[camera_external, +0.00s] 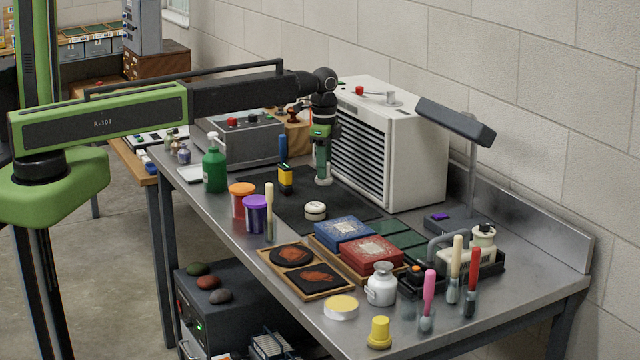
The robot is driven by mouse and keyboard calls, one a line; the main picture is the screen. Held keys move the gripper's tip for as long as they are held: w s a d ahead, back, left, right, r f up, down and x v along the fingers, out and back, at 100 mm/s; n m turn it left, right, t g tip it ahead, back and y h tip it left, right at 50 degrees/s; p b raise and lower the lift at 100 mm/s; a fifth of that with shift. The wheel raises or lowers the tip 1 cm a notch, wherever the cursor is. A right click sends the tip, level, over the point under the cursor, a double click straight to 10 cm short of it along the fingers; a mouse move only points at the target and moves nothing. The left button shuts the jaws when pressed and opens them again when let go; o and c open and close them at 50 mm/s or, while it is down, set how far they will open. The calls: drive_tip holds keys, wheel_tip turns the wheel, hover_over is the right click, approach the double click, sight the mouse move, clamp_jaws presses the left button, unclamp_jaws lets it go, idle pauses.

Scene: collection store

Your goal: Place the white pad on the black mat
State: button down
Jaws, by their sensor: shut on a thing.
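The black mat (280,198) lies flat on the steel bench, in front of the white louvred unit. My gripper (322,165) points straight down over the mat's far right part. It is shut on a small pale thing at its tip, which looks like the white pad (323,181). The fingers hide much of it. I cannot tell whether its underside touches the mat or hangs just above it.
A yellow-and-black device (286,180) stands left of my gripper. The white louvred unit (390,145) is close on the right. A green spray bottle (214,168), orange jar (242,202) and blue box (344,232) stand around the mat. Bare mat shows between the pot and my gripper.

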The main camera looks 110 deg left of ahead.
sight(325, 182)
drive_tip(key=shift+s+a+f, duration=0.15)
drive_tip(key=shift+a+f, duration=0.2)
drive_tip(key=shift+a, duration=0.2)
drive_tip(key=shift+s+a+f, duration=0.15)
drive_tip(key=shift+a+f, duration=0.15)
drive_tip(key=shift+a, duration=0.25)
wheel_tip(325, 182, down, 4)
drive_tip(key=b, duration=0.5)
drive_tip(key=shift+f, duration=0.2)
drive_tip(key=shift+d+r+p, duration=0.1)
drive_tip(key=shift+r+p, duration=0.15)
drive_tip(key=shift+p, duration=0.05)
drive_tip(key=shift+f, duration=0.15)
drive_tip(key=c, duration=1.1)
unclamp_jaws()
wheel_tip(325, 182, up, 12)
drive_tip(key=p, duration=1.2)
